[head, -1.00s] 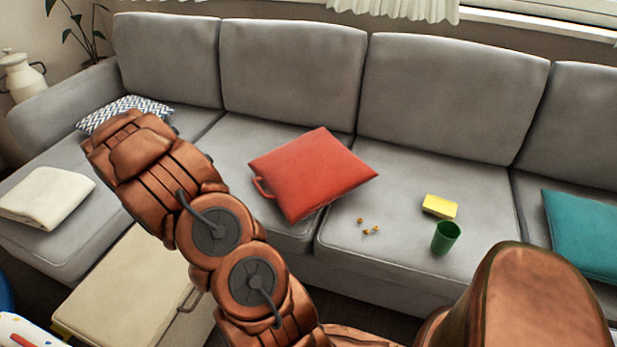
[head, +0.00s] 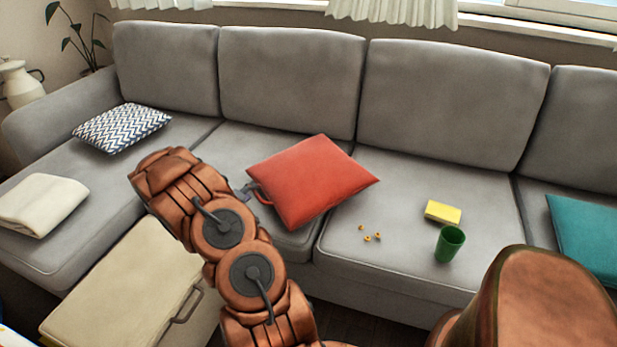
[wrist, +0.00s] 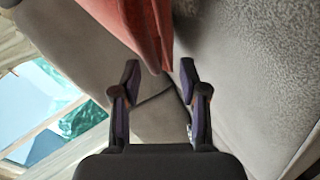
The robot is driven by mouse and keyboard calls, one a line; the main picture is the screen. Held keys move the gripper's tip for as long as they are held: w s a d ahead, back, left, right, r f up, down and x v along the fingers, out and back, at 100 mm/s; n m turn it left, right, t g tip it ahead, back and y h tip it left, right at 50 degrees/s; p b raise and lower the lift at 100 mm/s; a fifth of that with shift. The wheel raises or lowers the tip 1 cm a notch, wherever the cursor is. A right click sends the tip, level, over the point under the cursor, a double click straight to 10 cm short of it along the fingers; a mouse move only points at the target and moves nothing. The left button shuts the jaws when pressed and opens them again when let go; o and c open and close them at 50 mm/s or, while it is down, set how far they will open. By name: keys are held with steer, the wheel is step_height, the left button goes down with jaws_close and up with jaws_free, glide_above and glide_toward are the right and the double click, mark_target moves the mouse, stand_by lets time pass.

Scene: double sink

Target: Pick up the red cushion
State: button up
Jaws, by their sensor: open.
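The red cushion (head: 312,182) lies tilted on the grey sofa, across the gap between two seats. My gripper (wrist: 160,72) is open, with the cushion's corner at or just beyond the space between the fingers. In the head view only a small part of my gripper (head: 247,190) shows beside the cushion's left corner; my arm hides the rest. I cannot tell whether they touch.
Right of the cushion lie several small orange bits (head: 367,238), a yellow sponge (head: 443,212) and a green cup (head: 449,243). A teal cushion (head: 585,235) is at far right. A patterned cushion (head: 122,127) and folded white cloth (head: 42,204) are left. A beige case (head: 125,290) stands in front.

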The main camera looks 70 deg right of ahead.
steer(key=x, duration=0.3)
steer(key=shift+s+d+r+b, duration=0.1)
steer(key=shift+s+d+b, duration=0.1)
steer(key=shift+s+b, duration=0.1)
steer(key=shift+x, duration=0.8)
steer(key=shift+w, duration=0.15)
jaws_close()
